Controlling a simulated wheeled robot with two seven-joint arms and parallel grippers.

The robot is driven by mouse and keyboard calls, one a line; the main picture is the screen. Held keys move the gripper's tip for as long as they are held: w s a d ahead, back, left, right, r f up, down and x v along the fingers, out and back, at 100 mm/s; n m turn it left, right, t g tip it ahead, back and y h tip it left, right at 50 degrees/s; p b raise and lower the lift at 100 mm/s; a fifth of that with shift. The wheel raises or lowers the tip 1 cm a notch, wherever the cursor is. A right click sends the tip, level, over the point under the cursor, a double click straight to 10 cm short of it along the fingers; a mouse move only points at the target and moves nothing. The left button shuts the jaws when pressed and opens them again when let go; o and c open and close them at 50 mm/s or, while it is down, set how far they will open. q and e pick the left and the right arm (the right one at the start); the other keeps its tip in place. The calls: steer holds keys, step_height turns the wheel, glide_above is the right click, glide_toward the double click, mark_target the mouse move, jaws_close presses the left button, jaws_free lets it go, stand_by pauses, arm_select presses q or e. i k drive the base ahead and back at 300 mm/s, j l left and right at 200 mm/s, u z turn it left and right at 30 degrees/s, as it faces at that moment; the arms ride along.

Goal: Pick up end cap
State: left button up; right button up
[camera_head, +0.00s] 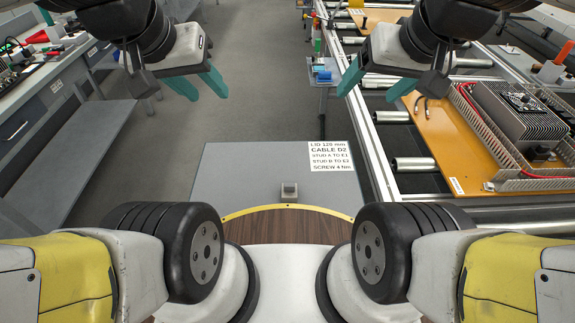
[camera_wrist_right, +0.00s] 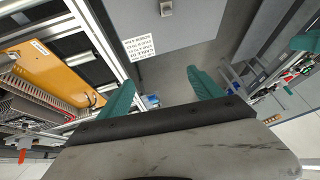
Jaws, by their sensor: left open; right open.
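A small grey block (camera_head: 289,191), which looks like the end cap, sits on the grey table (camera_head: 235,180) near its front edge. It also shows at the top edge of the right wrist view (camera_wrist_right: 166,9). My left gripper (camera_head: 206,87) is open and empty, up and to the left of the block. My right gripper (camera_head: 374,85) is open and empty, up and to the right of it. In the right wrist view, the teal fingers of the right gripper (camera_wrist_right: 160,90) are spread wide with nothing between them.
A white instruction sheet (camera_head: 331,156) lies at the table's right edge. To the right, an orange board (camera_head: 440,140) with a wiring duct and a finned unit (camera_head: 510,110) rests on a roller conveyor (camera_head: 415,164). A workbench (camera_head: 45,80) stands at left. The table around the block is clear.

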mark_target(289, 190)
steer(key=z, duration=3.3)
steer(key=u, duration=3.3)
steer(key=k+j, duration=0.35)
steer(key=j, duration=0.15)
steer(key=k+j, duration=0.4)
steer(key=j+z, duration=0.05)
steer(key=j, duration=0.05)
